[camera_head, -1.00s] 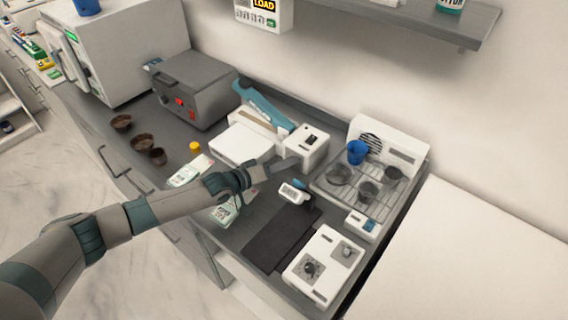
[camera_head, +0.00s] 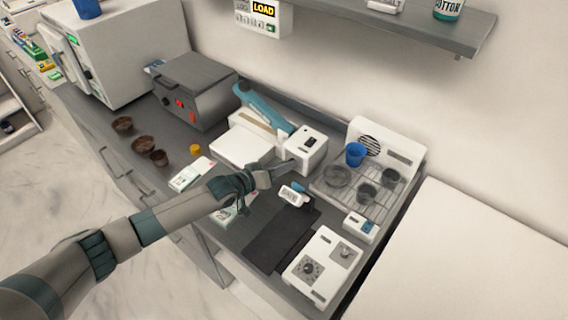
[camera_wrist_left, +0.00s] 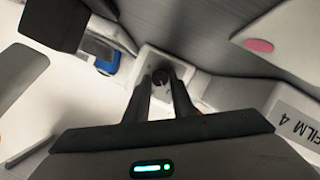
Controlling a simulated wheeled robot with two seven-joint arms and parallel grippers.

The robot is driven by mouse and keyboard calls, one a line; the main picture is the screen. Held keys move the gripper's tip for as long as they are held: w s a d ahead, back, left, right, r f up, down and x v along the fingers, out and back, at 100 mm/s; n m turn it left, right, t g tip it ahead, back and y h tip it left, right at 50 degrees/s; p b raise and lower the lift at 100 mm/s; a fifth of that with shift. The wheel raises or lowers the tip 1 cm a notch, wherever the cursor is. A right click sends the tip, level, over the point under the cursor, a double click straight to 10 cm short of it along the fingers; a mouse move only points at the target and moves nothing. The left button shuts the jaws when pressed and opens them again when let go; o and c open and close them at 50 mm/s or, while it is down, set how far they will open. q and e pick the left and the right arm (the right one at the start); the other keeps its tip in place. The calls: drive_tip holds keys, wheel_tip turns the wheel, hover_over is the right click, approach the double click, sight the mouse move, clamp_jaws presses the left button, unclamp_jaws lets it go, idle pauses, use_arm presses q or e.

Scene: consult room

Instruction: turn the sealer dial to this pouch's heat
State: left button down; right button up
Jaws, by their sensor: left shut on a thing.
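The sealer (camera_head: 304,140) is a white unit with a long blue lever (camera_head: 264,108), standing mid-counter. My left gripper (camera_head: 284,168) reaches the front face of its right-hand box, where the arm hides the dial in the head view. In the left wrist view, my left gripper (camera_wrist_left: 163,92) is shut on the small dark sealer dial (camera_wrist_left: 161,76), set in a white face. The dial's marks and setting cannot be read. My right gripper is not in view.
Right of my gripper are a small white device with a blue part (camera_head: 293,195), a dark mat (camera_head: 282,238), a white two-dial box (camera_head: 322,267) and a wire rack with cups (camera_head: 340,193). Printed cards (camera_head: 190,174) and brown bowls (camera_head: 142,143) lie to the left.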

use_arm(q)
drive_tip(key=shift+s+d+r+m+y+p, duration=0.1)
drive_tip(key=shift+m+y+p, duration=0.35)
drive_tip(key=shift+m, duration=0.35)
drive_tip(key=shift+m+t+y+p, duration=0.3)
drive_tip(key=shift+m+y+p, duration=0.05)
drive_tip(key=shift+m, duration=0.45)
drive_tip(key=c, duration=1.5)
unclamp_jaws()
drive_tip(key=shift+s, duration=0.1)
